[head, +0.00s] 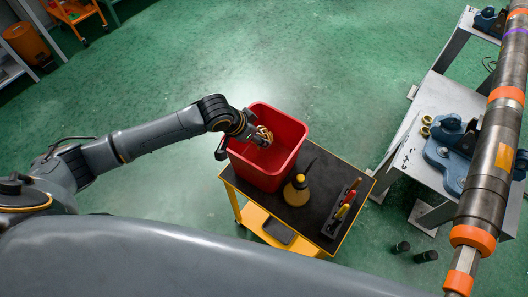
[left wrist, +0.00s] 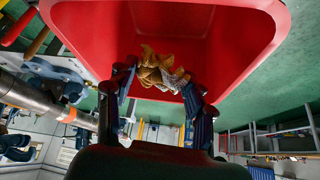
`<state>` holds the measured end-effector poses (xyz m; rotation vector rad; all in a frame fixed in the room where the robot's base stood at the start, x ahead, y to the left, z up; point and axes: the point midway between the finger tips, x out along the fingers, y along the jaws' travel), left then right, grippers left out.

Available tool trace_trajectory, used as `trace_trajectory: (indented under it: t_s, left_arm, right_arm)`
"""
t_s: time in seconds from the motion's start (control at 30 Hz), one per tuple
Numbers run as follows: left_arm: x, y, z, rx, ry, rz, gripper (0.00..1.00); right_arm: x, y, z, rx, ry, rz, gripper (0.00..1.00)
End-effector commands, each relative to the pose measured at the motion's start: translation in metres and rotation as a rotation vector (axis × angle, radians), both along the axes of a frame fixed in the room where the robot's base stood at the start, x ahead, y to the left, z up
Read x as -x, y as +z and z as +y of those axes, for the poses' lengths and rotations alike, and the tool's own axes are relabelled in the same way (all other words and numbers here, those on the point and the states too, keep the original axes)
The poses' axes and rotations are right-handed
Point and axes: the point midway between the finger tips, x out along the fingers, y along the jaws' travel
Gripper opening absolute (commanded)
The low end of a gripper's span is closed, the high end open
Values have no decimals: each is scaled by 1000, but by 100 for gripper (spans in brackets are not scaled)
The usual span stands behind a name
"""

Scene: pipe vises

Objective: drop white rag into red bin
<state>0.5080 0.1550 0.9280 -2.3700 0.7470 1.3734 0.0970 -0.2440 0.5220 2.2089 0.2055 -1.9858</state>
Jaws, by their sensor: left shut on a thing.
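The red bin (head: 254,170) stands on a small cart, with its open top facing up. My left gripper (head: 256,134) is at the bin's upper left edge in the head view. It is shut on a crumpled rag (head: 265,135) that looks tan-yellow with a pale grey part, rather than plain white. The rag appears over the bin's opening. In the left wrist view, the rag (left wrist: 154,68) sits between the fingertips of my left gripper (left wrist: 160,82), in front of the bin's red walls (left wrist: 75,22). My right gripper is not in view.
The yellow cart (head: 229,177) has a dark top with a yellow-capped bottle (head: 297,191) and a tool holder (head: 341,212) beside the bin. A grey bench (head: 435,97) with blue vises (head: 452,150) and a long pipe (head: 494,150) stands right. Green floor is clear behind the bin.

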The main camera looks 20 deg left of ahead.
Motion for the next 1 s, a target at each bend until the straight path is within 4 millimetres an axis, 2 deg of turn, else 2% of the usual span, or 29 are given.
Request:
trace_trajectory:
  t_s: [0.07,0.1,0.2,0.43,0.63,0.77,1.0]
  left_arm:
    - [0,1,0,0,0,0,28]
    - [0,1,0,0,0,0,61]
    - [0,1,0,1,0,-1,80]
    - [0,1,0,1,0,-1,80]
    - [3,8,3,0,0,-2,80]
    - [11,26,9,-1,-2,-3,80]
    - [33,71,24,-2,-2,-3,80]
  right_arm:
    - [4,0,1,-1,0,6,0]
    - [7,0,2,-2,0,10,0]
    - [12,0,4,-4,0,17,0]
    - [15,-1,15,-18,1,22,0]
    - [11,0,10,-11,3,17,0]
    - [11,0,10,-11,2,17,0]
    - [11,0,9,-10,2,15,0]
